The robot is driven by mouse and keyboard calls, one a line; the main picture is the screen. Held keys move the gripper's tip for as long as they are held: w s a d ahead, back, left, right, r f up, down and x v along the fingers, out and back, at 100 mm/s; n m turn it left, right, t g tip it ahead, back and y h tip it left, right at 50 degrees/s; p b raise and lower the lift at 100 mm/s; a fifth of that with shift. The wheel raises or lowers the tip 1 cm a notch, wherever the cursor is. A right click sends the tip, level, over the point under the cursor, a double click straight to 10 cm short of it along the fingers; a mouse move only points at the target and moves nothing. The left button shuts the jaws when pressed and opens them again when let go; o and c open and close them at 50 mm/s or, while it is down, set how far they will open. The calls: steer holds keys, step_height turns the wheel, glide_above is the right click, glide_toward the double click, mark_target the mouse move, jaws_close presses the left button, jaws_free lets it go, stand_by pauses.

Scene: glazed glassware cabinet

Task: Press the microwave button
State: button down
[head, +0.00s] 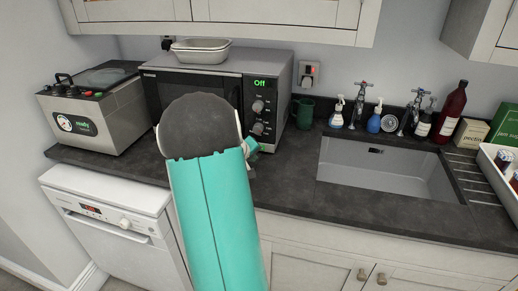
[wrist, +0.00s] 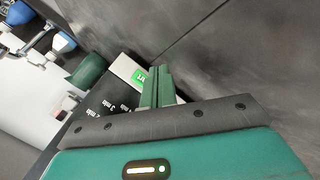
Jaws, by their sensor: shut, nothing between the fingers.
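The microwave (head: 190,92) stands on the dark worktop, its door partly hidden behind my arm. Its control panel (head: 259,100) has two knobs and a green display reading "Off". In the wrist view a pale button (wrist: 126,70) carries a green label ending in "RT"; part of it is hidden behind my fingers. My gripper (wrist: 157,76) is shut and empty, its fingertips over or just in front of this button's edge. I cannot tell whether they touch. In the head view my gripper (head: 253,147) shows beside the lower panel, mostly hidden by my arm.
A metal tray (head: 200,48) sits on the microwave. A steel appliance (head: 95,112) stands to its left. A green mug (head: 303,112) is close to its right, with a sink (head: 385,168), soap bottles and taps beyond. The worktop before the sink is clear.

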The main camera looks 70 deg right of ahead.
steer(key=shift+w+d, duration=0.15)
steer(key=shift+d, duration=0.7)
steer(key=shift+w+d, duration=0.1)
steer(key=shift+d, duration=0.7)
steer(key=shift+d, duration=0.1)
stand_by(0.7)
steer(key=shift+d, duration=0.3)
